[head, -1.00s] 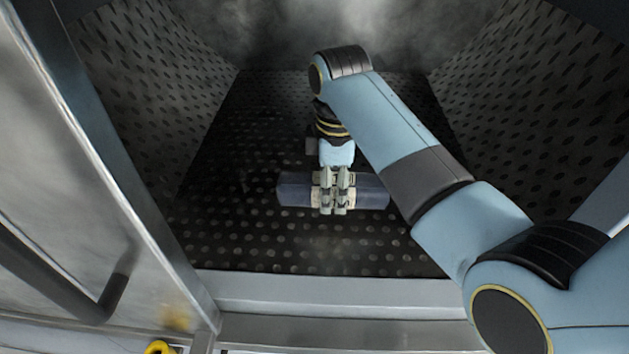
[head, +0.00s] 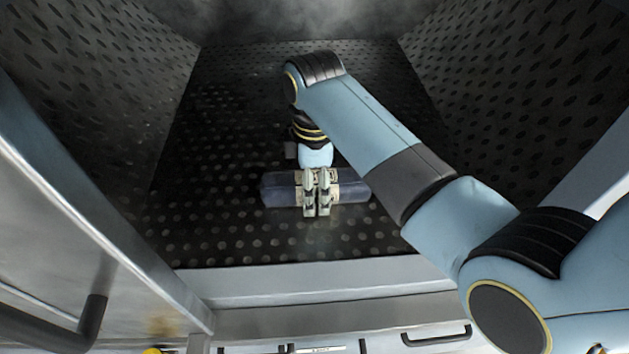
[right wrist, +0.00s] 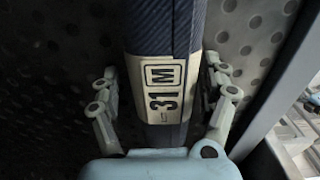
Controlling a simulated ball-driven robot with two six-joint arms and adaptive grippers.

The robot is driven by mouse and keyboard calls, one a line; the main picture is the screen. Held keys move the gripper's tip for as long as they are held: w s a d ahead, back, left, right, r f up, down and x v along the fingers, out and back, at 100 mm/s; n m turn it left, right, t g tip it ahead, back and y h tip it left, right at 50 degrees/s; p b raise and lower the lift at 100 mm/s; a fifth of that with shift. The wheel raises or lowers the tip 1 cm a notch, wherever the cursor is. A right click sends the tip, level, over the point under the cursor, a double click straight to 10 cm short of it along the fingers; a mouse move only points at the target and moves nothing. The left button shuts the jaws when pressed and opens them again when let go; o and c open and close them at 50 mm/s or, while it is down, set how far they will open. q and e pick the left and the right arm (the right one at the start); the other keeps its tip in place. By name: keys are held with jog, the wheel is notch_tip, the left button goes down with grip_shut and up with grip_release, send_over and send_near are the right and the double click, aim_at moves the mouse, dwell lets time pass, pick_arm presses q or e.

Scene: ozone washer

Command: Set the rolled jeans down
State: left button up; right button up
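The rolled jeans (head: 282,189) are a dark blue roll with a cream label band, lying crosswise on the dark dimpled floor of the chamber in the head view. In the right wrist view the roll (right wrist: 158,35) runs up the middle, with a label reading "31 M". My right gripper (head: 317,212) is over the middle of the roll. In the right wrist view its fingers (right wrist: 164,82) stand spread on either side of the band, with a narrow gap seeming to show at the left. The roll's underside is hidden. My left gripper is not in view.
The chamber has dimpled dark side walls (head: 500,100) and a light metal front sill (head: 300,277). An open metal door with a dark handle (head: 85,325) stands at the left. Floor (head: 215,225) around the roll is bare. Mist hangs at the back.

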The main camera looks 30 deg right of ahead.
aim_at(315, 176)
jog(key=shift+s, duration=0.15)
notch_tip(315, 176, up, 12)
jog(key=shift+r, duration=0.2)
dwell(0.7)
